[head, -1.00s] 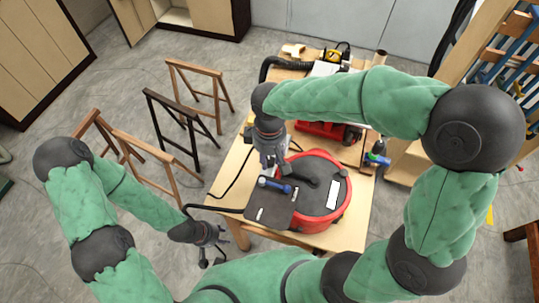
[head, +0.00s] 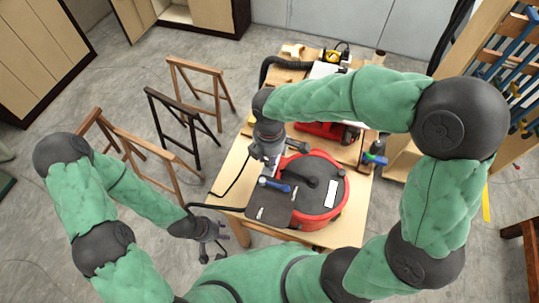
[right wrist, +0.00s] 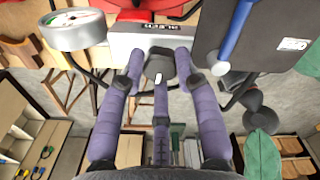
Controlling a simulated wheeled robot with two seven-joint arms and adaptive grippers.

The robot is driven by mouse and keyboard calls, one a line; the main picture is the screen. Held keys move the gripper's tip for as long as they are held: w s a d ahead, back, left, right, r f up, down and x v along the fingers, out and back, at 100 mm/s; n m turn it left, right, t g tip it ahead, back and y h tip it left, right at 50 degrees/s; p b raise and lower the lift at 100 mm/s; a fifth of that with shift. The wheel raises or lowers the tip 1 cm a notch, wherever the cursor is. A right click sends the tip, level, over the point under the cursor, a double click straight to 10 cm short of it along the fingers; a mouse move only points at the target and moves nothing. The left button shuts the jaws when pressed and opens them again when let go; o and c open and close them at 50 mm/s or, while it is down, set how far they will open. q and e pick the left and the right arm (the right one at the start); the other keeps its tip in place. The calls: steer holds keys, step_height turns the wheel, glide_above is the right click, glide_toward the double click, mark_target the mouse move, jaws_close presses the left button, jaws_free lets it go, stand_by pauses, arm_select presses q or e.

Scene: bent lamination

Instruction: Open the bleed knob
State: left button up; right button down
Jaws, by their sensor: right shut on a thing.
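The bleed knob (right wrist: 159,66) is a small dark grey knob with a white mark, on the front of a pale block in the right wrist view. My right gripper (right wrist: 157,72) has its purple fingers closed around it. In the head view my right gripper (head: 268,157) is at the back left of the red round machine (head: 340,212), and the knob is hidden there. My left gripper (head: 218,230) is empty, with fingers apart, in front of the table's left side.
A round gauge (right wrist: 75,30) is left of the knob, and a blue-handled lever (right wrist: 236,28) on a dark plate is right of it. The wooden table (head: 233,178) also holds a red tool (head: 325,131) and a black hose (head: 272,68). Trestles (head: 178,118) stand to the left.

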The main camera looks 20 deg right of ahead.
mark_target(269, 160)
steer(key=shift+s+n, duration=0.1)
steer(key=shift+n, duration=0.7)
steer(key=c, duration=0.9)
jaws_free()
step_height(269, 160, up, 12)
